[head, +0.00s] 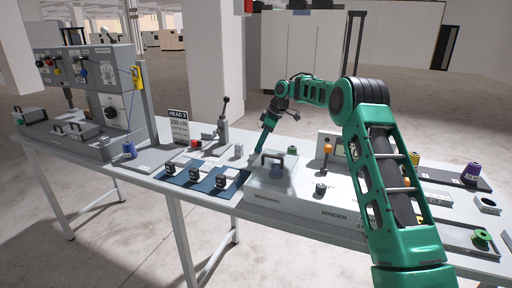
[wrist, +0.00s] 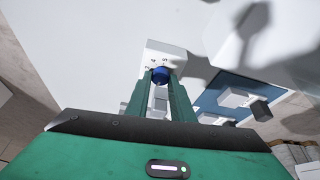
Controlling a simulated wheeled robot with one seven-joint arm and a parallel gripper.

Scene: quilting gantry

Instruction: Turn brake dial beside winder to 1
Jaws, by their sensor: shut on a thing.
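A round blue dial (wrist: 160,75) sits on a light panel (wrist: 164,50) with small dark marks around it, seen in the wrist view. The two green fingers of my gripper (wrist: 161,79) are shut on the dial, one on each side. In the head view my gripper (head: 260,150) reaches down to the bench behind a clear cover, and the dial cannot be made out there. The word WINDER is printed on the white front panel (head: 345,216).
The clear cover (head: 268,187) with a dark handle stands close in front of my gripper. A blue mat (head: 180,179) with several small units lies to the left. An upright lever (head: 224,118) stands behind it. An orange-topped lever (head: 327,150) and a dark knob (head: 321,188) are to the right.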

